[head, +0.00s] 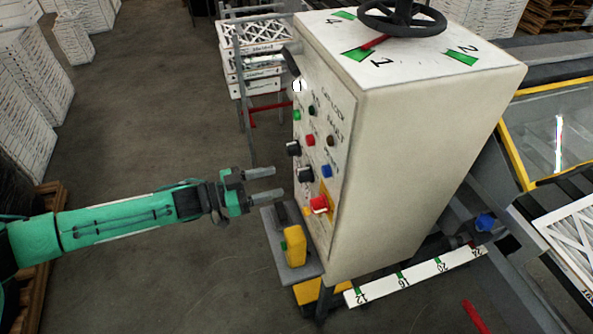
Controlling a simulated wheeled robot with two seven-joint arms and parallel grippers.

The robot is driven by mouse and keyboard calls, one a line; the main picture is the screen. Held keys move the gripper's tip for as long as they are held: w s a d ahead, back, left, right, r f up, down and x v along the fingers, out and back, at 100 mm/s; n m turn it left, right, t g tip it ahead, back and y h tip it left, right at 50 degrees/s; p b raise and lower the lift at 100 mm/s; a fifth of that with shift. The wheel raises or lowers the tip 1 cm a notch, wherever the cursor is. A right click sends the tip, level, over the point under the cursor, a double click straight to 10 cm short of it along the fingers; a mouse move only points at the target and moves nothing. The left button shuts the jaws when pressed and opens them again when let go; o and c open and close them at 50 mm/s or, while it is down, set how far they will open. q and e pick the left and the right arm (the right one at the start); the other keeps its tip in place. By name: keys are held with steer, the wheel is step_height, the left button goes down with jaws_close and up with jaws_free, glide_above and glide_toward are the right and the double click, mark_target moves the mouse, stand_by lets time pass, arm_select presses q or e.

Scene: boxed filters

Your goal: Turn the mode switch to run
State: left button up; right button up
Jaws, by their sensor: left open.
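A cream control cabinet (430,130) stands at the centre, its control panel (335,110) on the left face and seen at a steep slant. On the panel are two black knobs, an upper knob (293,148) and a lower knob (305,174), and a red knob (319,204) on a yellow plate. I cannot read which is the mode switch or where it points. My left gripper (279,182) is open and empty, its fingers pointing at the panel near the lower black knob, apparently a little short of it. My right gripper is out of view.
Several small coloured buttons (310,140) sit between the knobs. A black handwheel (402,18) is on the cabinet top. A yellow pedal unit (294,246) stands low beside the cabinet. A rack of white filters (255,60) is behind.

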mark_target(298, 175)
arm_select(q)
steer(key=p+x, duration=0.1)
steer(key=x, duration=0.4)
steer(key=shift+w+d+r, duration=0.1)
steer(key=shift+d, duration=0.2)
steer(key=shift+p+x, duration=0.35)
steer(key=shift+x, duration=0.55)
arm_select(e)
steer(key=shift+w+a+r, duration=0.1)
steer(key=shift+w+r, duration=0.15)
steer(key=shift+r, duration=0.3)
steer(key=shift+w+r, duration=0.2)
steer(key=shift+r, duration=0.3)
arm_select(q)
steer(key=c, duration=0.9)
steer(key=shift+c, duration=0.2)
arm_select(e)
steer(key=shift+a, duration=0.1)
